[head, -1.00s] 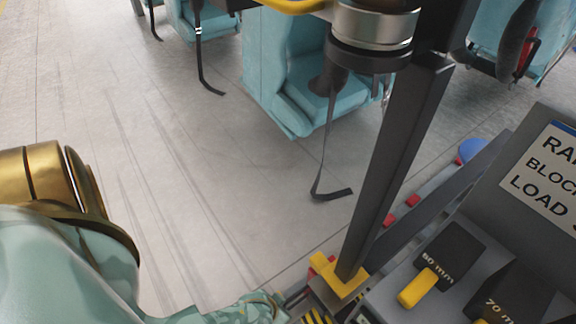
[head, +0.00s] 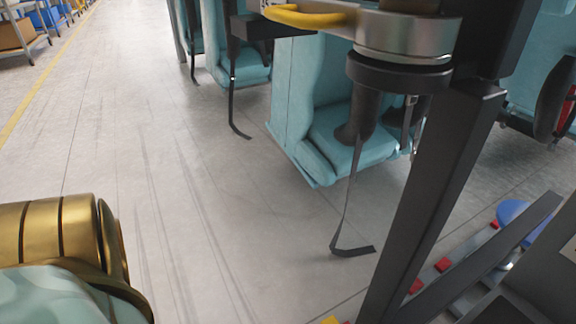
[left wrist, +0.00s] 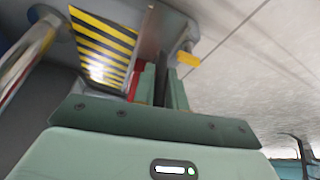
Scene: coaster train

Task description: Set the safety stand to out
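A dark square post (head: 436,185), which may be the safety stand, rises at a slant on the right of the head view. Only a bit of the yellow piece (head: 331,321) at its foot shows at the bottom edge. My left gripper (left wrist: 162,75) shows in the left wrist view beyond its green palm, with its fingers apart and a dark upright part between them. I cannot tell whether the fingers touch it. A yellow-and-black striped plate (left wrist: 102,48) and a yellow tab (left wrist: 188,59) are close by. My right gripper is out of view.
Teal seats (head: 345,140) with hanging black straps stand behind the post. A blue round knob (head: 512,211) and small red blocks (head: 443,265) are at the lower right. The grey floor on the left is open, with shelves (head: 28,40) far back.

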